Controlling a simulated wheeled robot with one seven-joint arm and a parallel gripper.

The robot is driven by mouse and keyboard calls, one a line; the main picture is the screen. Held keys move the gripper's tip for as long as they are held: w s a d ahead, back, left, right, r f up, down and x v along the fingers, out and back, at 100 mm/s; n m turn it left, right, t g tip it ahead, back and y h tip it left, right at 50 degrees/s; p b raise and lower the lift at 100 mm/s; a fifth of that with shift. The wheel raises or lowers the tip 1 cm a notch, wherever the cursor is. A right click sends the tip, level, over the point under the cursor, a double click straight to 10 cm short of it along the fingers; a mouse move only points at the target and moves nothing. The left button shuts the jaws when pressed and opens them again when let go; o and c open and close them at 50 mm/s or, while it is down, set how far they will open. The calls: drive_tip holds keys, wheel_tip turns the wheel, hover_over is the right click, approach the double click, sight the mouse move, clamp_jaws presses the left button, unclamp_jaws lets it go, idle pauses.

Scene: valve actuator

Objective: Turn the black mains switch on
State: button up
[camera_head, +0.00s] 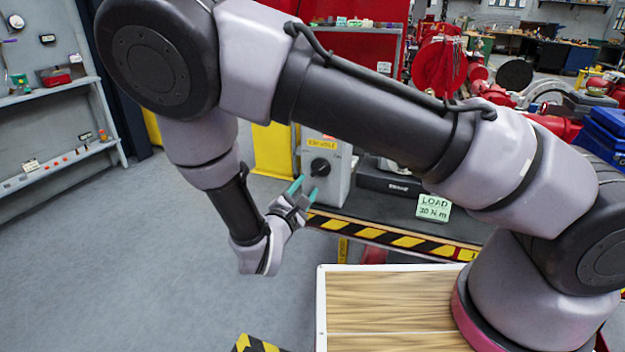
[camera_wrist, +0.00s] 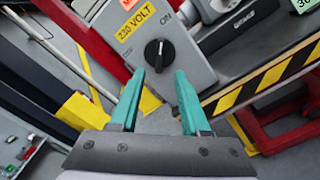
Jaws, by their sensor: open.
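The black mains switch (camera_head: 320,167) is a round rotary knob on the front of a grey box (camera_head: 338,186) with a yellow 230 VOLT label. In the wrist view the knob (camera_wrist: 159,54) lies just beyond and between the fingertips, its white pointer line running roughly up and down in that picture. The word "ON" is printed on the box to the upper right of the knob there. My gripper (camera_head: 304,189) has teal fingers, open and pointing at the knob. In the wrist view the gripper (camera_wrist: 158,82) is empty, and I cannot tell whether the tips touch the knob.
The box stands on a dark bench with a yellow-black striped edge (camera_head: 395,238). A green LOAD card (camera_head: 433,208) stands to its right. Yellow panels (camera_head: 271,150) are behind the box on the left. Open grey floor (camera_head: 165,250) lies at left.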

drive_tip(key=shift+v, duration=1.65)
